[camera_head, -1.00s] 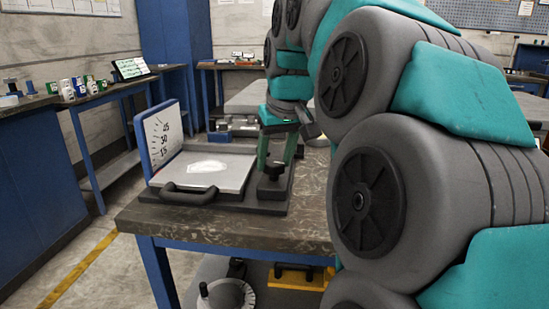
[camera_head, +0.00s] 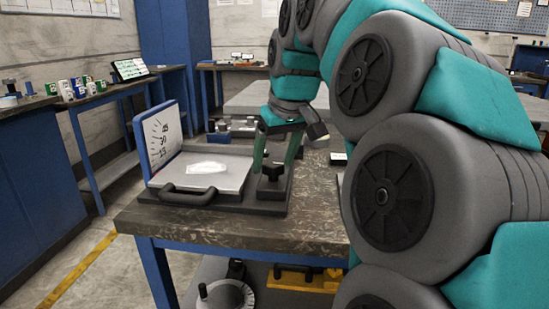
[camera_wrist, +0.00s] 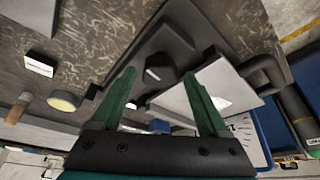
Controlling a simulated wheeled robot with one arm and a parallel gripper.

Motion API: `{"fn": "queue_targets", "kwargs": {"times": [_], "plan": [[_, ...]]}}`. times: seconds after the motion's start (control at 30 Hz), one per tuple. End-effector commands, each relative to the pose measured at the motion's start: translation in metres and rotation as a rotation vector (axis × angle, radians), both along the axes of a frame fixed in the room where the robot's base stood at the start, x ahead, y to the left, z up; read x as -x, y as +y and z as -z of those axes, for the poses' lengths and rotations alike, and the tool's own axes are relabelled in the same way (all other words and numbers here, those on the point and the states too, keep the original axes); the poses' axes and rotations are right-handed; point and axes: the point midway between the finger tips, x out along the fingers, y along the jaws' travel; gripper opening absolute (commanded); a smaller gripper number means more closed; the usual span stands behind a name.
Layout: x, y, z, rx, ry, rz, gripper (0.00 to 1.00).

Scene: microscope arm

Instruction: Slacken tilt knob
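The tilt knob (camera_head: 272,170) is a black knob on a short stem, standing on the dark base plate beside the grey tilting plate (camera_head: 215,172). An upright blue-edged board with a printed angle scale (camera_head: 160,136) stands at the plate's left. My gripper (camera_head: 274,157) points down over the knob with its green fingers apart. In the wrist view the open fingers of my gripper (camera_wrist: 160,75) frame the knob (camera_wrist: 158,72), with nothing held between them. I cannot tell whether either finger touches the knob.
A black handle (camera_head: 188,194) sticks out at the plate's front. A small white-topped block (camera_wrist: 39,64) and a round pale-topped object (camera_wrist: 64,100) lie on the bench. Small objects (camera_head: 232,128) stand behind the plate.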

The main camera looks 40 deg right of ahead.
Motion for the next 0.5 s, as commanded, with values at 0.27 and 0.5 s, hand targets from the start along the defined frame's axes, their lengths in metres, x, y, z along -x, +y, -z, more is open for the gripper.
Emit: {"fn": "queue_targets", "kwargs": {"times": [0.27,0.5], "plan": [[0.0,0.0,0.0,0.0,0.0,0.0,0.85],[0.004,0.0,-0.015,0.003,-0.007,0.002,0.85]]}}
